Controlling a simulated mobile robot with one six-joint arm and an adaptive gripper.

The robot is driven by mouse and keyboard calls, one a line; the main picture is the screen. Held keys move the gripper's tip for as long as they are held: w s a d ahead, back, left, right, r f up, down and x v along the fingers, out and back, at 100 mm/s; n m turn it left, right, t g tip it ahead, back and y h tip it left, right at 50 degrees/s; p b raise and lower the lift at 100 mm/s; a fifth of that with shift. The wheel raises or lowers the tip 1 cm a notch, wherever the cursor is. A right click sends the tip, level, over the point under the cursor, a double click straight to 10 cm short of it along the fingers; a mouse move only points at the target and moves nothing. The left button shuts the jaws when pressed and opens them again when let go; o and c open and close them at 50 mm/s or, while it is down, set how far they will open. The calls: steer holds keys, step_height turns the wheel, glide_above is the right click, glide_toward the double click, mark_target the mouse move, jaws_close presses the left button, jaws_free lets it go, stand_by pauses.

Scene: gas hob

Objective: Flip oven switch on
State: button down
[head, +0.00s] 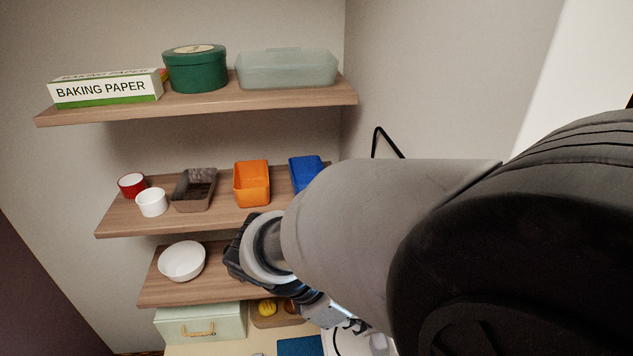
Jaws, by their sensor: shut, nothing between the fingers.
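My arm crosses the right side of the head view and hides much of what lies behind and below it. My gripper (357,327) shows only in part, low in the picture beneath the wrist. It is shut and empty, near the bottom edge of the view. I cannot make out the oven, its switch or the hob in this view, so I cannot tell how the gripper stands to the switch.
Three wall shelves hold a baking paper box (106,89), a green tin (195,69), a glass container (287,69), an orange bin (252,184), a blue bin (306,172) and a white bowl (182,261). A pale green box (200,323) and blue cloth (300,346) lie below.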

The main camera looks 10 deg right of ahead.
steer(key=shift+d, duration=0.1)
steer(key=shift+d+f+h, duration=0.15)
steer(key=shift+h, duration=0.25)
steer(key=shift+r+p, duration=0.85)
